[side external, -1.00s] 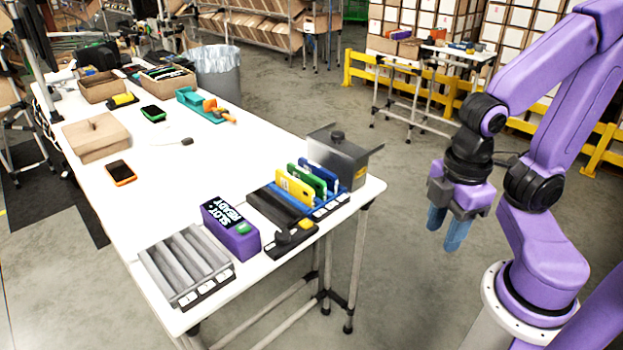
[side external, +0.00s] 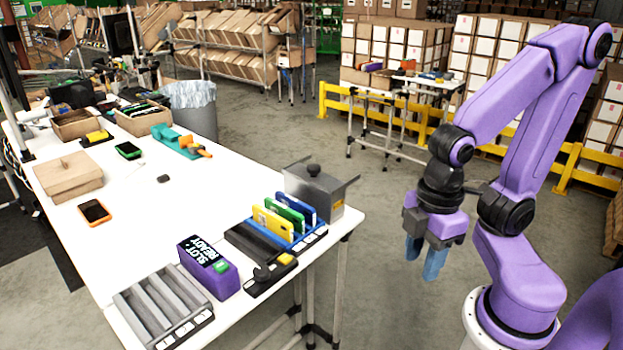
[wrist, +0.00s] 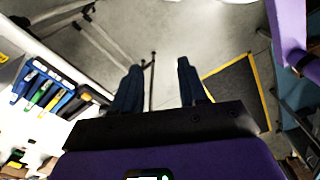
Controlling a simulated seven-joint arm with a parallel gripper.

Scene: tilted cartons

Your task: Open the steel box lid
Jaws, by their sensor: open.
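The steel box (side external: 325,196) stands at the right end of the white table, behind the phone rack. Its grey lid (side external: 312,181) lies on top, with a dark round knob (side external: 313,169) in the middle. My gripper (side external: 425,260) hangs to the right of the table, past its edge, apart from the box. Its blue fingers point down, spread apart and empty. In the wrist view the two fingers (wrist: 158,88) show over bare floor.
A blue rack (side external: 308,238) with yellow, green and blue phones stands in front of the box. Left of it are a black stand (side external: 252,243), a purple block (side external: 209,268) and a grey slotted tray (side external: 163,305).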

